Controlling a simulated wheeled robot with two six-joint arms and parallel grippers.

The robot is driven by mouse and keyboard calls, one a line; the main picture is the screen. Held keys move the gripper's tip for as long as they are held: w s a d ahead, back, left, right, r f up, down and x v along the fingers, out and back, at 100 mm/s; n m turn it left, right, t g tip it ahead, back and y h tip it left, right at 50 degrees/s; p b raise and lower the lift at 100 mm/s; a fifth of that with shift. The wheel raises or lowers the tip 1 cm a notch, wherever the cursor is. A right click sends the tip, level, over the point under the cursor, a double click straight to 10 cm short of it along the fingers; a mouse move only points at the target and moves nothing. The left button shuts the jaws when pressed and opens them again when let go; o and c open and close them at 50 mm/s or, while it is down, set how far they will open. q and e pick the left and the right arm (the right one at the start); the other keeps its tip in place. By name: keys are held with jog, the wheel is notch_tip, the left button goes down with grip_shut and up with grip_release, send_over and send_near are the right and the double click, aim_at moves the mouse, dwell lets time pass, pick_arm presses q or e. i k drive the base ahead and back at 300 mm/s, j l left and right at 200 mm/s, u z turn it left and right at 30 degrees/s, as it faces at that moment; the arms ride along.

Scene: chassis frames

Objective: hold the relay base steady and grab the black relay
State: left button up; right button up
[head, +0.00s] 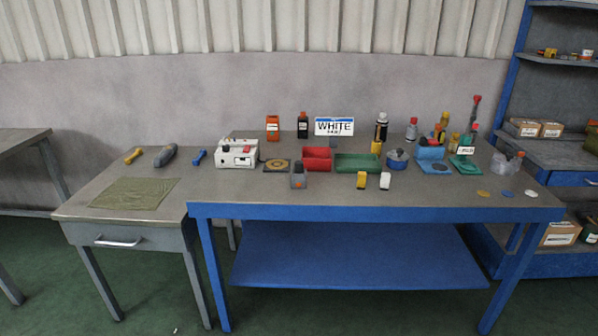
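Neither of my grippers shows in the head view. I cannot tell for sure which thing is the relay base or the black relay. A small upright black item with a pale label (302,126) stands at the back of the blue-framed bench, left of the sign. A white device with red and dark parts on top (237,154) sits at the bench's left end. Nothing is seen holding any of them.
The bench's front strip is mostly clear.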

aim_at(298, 164)
jog(key=j+z, duration=0.15)
jog(key=z, duration=0.3)
jog(key=j+z, duration=0.2)
jog(key=z, duration=0.25)
jog(key=j+z, duration=0.15)
jog(key=j, duration=0.25)
jog(key=j+z, duration=0.15)
jog(key=j, duration=0.3)
jog(key=k+j+z, duration=0.15)
jog(key=j, duration=0.25)
jog(key=j+z, duration=0.1)
jog(key=j, duration=0.3)
jog(key=k+j+z, duration=0.15)
jog(key=j, duration=0.2)
jog(key=k+j+z, duration=0.15)
jog(key=j, duration=0.25)
